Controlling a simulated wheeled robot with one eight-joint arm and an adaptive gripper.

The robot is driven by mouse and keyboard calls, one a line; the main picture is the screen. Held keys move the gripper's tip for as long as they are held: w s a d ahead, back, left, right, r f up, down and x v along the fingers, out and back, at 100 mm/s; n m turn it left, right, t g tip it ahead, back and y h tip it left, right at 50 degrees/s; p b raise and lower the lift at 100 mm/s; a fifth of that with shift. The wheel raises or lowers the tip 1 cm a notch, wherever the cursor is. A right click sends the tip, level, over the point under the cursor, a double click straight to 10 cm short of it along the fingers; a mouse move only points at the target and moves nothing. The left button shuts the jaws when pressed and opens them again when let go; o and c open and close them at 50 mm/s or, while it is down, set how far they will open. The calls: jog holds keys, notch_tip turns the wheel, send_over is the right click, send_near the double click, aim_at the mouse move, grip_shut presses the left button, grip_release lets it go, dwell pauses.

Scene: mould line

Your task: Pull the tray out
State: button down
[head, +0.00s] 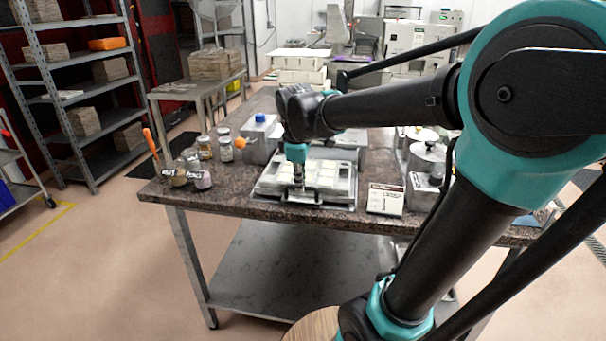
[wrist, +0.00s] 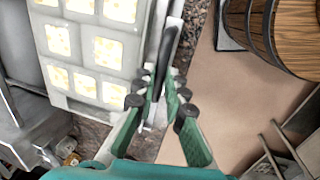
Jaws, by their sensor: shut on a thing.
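The tray (head: 262,188) is a pale metal tray on the front part of the dark stone-topped table. In it lies a white mould (head: 332,176) with several square cavities. The wrist view shows the mould (wrist: 76,49) close up, with cream and yellow patches in its cavities. A black bar handle (wrist: 170,52) runs along the tray's edge. My gripper (wrist: 162,90) is closed around this handle; in the head view my gripper (head: 299,183) points down at the tray's front edge. The fingers hide part of the handle.
Several jars (head: 205,148) stand left of the tray, near a blue-capped metal box (head: 262,130). A small sign (head: 386,199) and metal canisters (head: 425,160) stand to the right. The floor (head: 120,270) before the table's left side is clear. A wooden barrel (wrist: 280,35) shows in the wrist view.

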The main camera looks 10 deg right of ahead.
jog(key=shift+s+a, duration=0.15)
jog(key=shift+s, duration=0.3)
jog(key=c, duration=1.6)
grip_release()
jog(key=shift+s, duration=0.1)
jog(key=r, duration=0.4)
jog(key=s+r, duration=0.1)
jog(key=r, duration=0.3)
jog(key=s+r, duration=0.1)
jog(key=r, duration=0.2)
jog(key=shift+s+a+r, duration=0.1)
jog(key=shift+a+r, duration=0.3)
